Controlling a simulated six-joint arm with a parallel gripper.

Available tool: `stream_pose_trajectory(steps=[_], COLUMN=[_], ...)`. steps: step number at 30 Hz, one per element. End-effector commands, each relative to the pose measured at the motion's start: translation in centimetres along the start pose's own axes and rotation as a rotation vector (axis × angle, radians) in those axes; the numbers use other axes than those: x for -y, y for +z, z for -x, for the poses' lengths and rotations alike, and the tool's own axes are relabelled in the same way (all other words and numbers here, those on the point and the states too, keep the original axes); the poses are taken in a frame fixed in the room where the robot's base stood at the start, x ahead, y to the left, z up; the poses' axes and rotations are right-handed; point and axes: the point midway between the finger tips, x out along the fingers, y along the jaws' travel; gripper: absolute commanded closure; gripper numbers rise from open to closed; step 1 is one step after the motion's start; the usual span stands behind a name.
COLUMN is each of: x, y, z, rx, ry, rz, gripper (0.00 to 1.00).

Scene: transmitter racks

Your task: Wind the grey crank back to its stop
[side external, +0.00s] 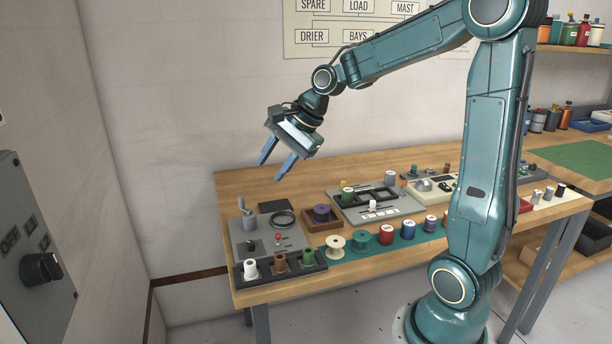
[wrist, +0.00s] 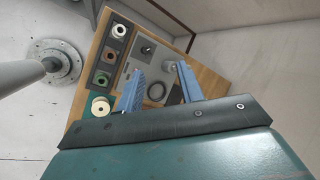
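The grey crank (side external: 247,215) stands upright on a grey panel (side external: 262,236) at the left end of the wooden bench, with a small knob at the end of its arm. In the wrist view a grey part that looks like the crank (wrist: 171,66) shows just left of the right fingertip. My gripper (side external: 270,172) is open and empty, with two blue fingers pointing down and left. It hangs in the air well above the panel, apart from the crank. In the wrist view both fingers of my gripper (wrist: 159,67) overlap the panel and hide part of it.
The panel also carries a black knob (side external: 251,245), a red button (side external: 278,237) and a black ring (side external: 284,218). A dark tray (side external: 290,271) with several spools lies at the front edge. More spools stand to the right. A wall box (side external: 30,240) with a dial is at left.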

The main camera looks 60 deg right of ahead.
Motion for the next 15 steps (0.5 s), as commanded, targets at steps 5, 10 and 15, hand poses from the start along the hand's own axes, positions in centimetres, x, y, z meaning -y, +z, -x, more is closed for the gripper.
stream_pose_trajectory(steps=[5,10,15], x=[-1.0,-2.1,-3.0], y=[1.7,3.0,4.0], z=[1.1,1.9,2.7], rx=[-0.019,-0.036,-0.050], ry=[0.012,0.026,0.037], rz=[0.141,0.270,0.380], gripper=[0.63,0.63,0.63])
